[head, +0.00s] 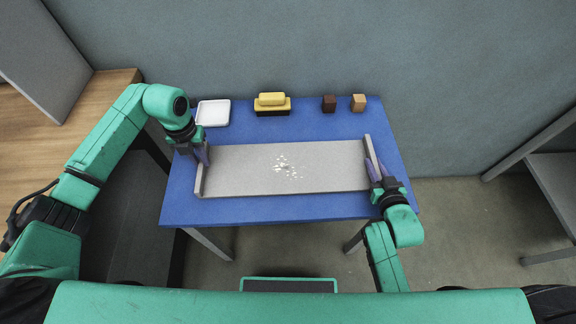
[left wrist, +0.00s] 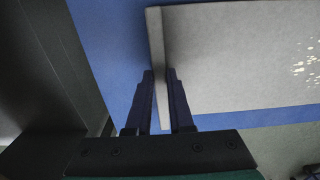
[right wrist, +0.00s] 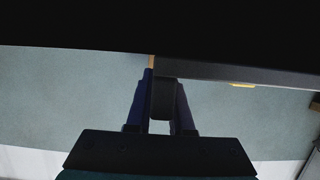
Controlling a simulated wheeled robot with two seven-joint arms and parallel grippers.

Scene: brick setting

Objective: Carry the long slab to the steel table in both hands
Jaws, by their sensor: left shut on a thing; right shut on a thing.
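The long slab (head: 235,175) is pale grey with a raised lip at each short end. It lies level over the blue table (head: 300,207), with small white flecks (head: 287,168) on its middle. I cannot tell whether it touches the tabletop. My left gripper (head: 203,155) is shut on the slab's left lip; the lip shows between the fingers in the left wrist view (left wrist: 162,90). My right gripper (head: 374,170) is shut on the right lip; the right wrist view (right wrist: 163,100) is dark there. A grey table (head: 556,180), perhaps the steel table, is partly visible at the right edge.
Along the blue table's back stand a white tray (head: 213,113), a yellow-and-black brush-like thing (head: 272,104), a dark cube (head: 329,103) and a tan cube (head: 358,103). A wooden surface (head: 30,140) is at left. Open floor (head: 460,230) lies between the blue and grey tables.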

